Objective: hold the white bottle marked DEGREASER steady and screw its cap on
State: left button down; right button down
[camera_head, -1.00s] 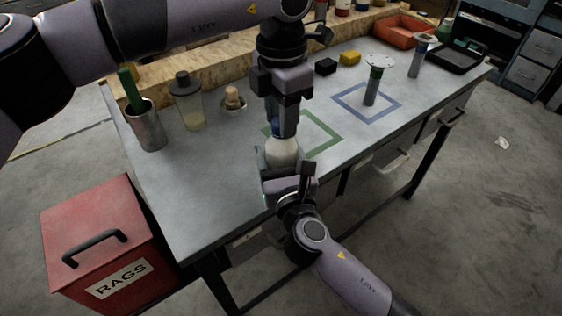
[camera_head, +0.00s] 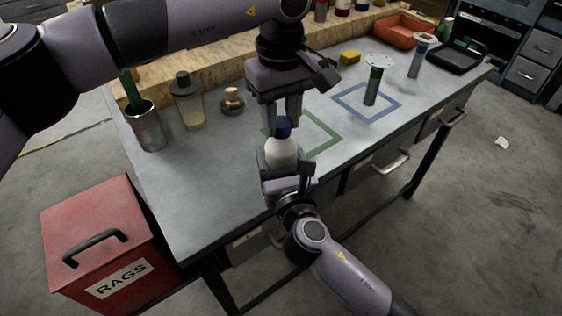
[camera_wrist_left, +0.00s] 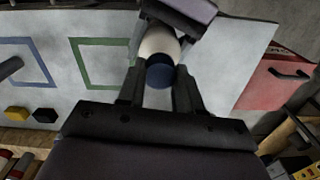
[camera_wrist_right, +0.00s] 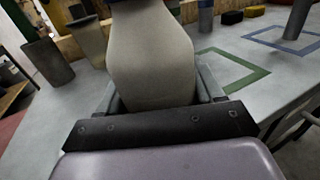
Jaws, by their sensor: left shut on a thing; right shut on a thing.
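The white bottle (camera_head: 282,153) stands upright at the table's front edge, with its blue cap (camera_head: 283,128) at its top. No DEGREASER lettering is visible. My right gripper (camera_head: 284,172) is shut around the bottle's body from the front; the bottle fills the right wrist view (camera_wrist_right: 150,60) between the fingers. My left gripper (camera_head: 284,116) points down from above and is shut on the cap. The left wrist view shows the cap (camera_wrist_left: 160,76) between the fingers, with the bottle's white shoulder (camera_wrist_left: 158,42) beyond it. I cannot tell how tightly the cap is seated.
A green square outline (camera_head: 325,140) lies beside the bottle. A yellow block (camera_head: 350,57) and a red bin (camera_head: 403,31) are farther back.

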pick_arm(q)
jog(key=shift+m, duration=0.5)
jog(key=c, duration=0.7)
grip_release()
notch_tip(320, 180, up, 12)
pick_arm(e)
jog(key=shift+c, duration=0.4)
grip_release()
